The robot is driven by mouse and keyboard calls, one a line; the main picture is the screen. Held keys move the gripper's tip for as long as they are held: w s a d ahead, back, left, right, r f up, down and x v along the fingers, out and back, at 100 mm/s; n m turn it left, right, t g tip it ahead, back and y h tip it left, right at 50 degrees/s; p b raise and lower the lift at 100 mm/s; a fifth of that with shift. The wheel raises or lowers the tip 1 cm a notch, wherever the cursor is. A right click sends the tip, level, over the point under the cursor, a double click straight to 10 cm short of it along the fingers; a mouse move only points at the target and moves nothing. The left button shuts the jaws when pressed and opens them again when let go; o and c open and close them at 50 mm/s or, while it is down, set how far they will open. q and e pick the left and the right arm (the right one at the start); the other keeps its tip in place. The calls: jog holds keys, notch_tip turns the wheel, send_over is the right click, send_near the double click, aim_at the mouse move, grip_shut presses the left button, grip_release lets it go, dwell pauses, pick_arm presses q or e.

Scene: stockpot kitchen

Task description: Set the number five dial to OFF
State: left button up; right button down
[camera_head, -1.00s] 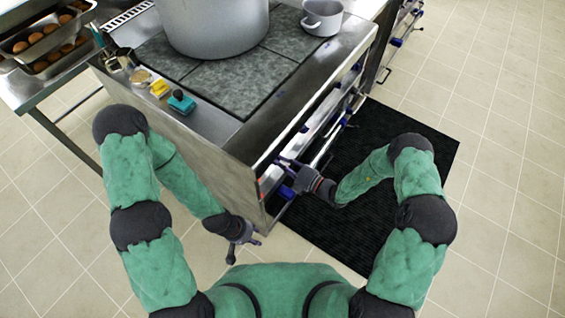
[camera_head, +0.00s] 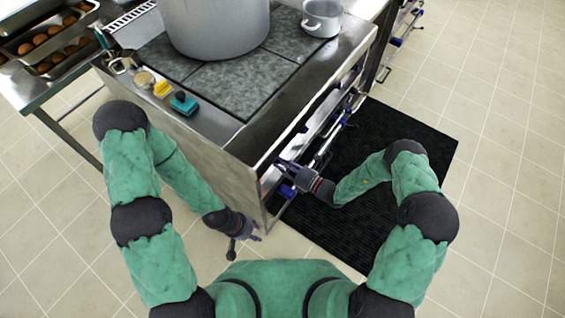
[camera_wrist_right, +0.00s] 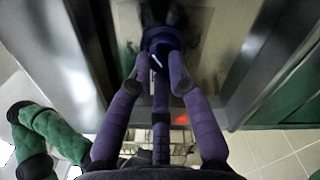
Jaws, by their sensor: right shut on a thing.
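A blue dial (camera_wrist_right: 163,42) with a white mark sits on the metal front panel in the right wrist view, between the fingertips of my right gripper (camera_wrist_right: 156,62). The fingers are shut on it. In the head view my right gripper (camera_head: 280,164) reaches the stove's front from the right, and the held dial cannot be made out there. Another blue knob (camera_head: 287,190) shows just below it. No number or OFF label is legible. My left gripper (camera_head: 246,247) hangs empty beside the stove's near corner, its fingers apart.
The stove (camera_head: 225,150) carries a large grey pot (camera_head: 215,25) and a smaller pot (camera_head: 321,18). Teal and yellow objects (camera_head: 184,103) lie on its near edge. A black mat (camera_head: 400,150) covers the floor in front.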

jog(key=n, duration=1)
jog(key=shift+s+f+n+p, duration=0.15)
jog(key=shift+f+n+p, duration=0.15)
jog(key=shift+n+p, duration=0.1)
jog(key=shift+a, duration=0.1)
jog(key=c, duration=1.2)
grip_release()
jog(key=shift+o, duration=0.2)
jog(key=v, duration=1.2)
